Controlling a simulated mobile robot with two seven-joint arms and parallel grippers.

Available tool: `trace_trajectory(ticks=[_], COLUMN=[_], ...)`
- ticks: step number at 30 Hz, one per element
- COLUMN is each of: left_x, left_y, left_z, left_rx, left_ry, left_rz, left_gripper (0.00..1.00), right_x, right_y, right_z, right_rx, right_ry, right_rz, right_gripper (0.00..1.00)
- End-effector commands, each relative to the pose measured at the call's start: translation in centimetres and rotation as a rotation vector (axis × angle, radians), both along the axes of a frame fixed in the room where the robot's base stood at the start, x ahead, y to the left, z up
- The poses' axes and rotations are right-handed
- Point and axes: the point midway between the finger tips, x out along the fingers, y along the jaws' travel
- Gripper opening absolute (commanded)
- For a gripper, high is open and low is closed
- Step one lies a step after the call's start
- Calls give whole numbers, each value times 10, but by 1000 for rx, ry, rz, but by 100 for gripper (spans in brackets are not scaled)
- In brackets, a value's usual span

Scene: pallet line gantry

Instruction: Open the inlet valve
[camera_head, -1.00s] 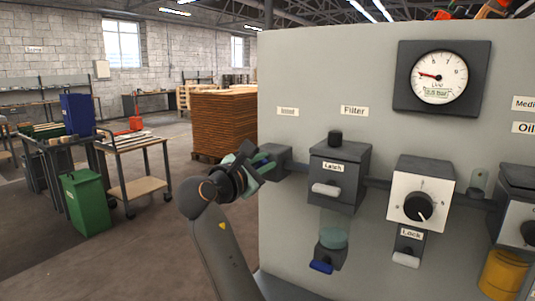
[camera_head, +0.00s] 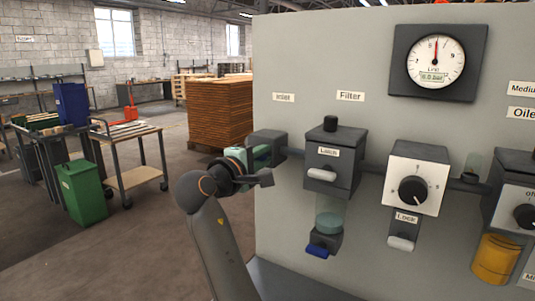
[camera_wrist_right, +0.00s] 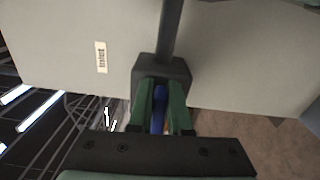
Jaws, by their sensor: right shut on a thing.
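The inlet valve is a dark grey block (camera_head: 268,141) at the left edge of the panel, under a small label (camera_head: 283,97) too blurred to read surely. It also shows in the wrist view (camera_wrist_right: 174,67), with a dark pipe running from it. My right gripper (camera_head: 261,155) is at this block. In the wrist view its green fingers (camera_wrist_right: 160,107) are closed on both sides of a blue handle (camera_wrist_right: 159,112), which lies in line with the pipe. In the head view the gripper hides the handle. My left gripper is in neither view.
The grey panel (camera_head: 300,30) carries a gauge (camera_head: 436,60), needle near upright, reading about 6.0 bar. To the right are the filter unit (camera_head: 337,160) with a blue lever (camera_head: 317,251), and a regulator knob (camera_head: 412,190). A cart (camera_head: 133,178) and green bin (camera_head: 82,190) stand left.

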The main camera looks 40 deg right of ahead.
Motion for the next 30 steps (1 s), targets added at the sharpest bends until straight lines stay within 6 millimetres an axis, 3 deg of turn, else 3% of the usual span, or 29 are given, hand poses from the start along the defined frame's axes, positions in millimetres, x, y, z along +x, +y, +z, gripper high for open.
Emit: trace_trajectory(ticks=[21, 22, 30], left_x=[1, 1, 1], left_y=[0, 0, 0], left_z=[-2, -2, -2], left_rx=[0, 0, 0], left_ry=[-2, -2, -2], left_rz=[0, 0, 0], left_gripper=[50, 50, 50], right_x=[0, 0, 0], right_y=[1, 1, 0], right_z=[-3, -3, -2], right_rx=[34, 34, 31], right_ry=[-71, -70, -70], right_rz=[1, 1, 1], right_gripper=[0, 18, 46])
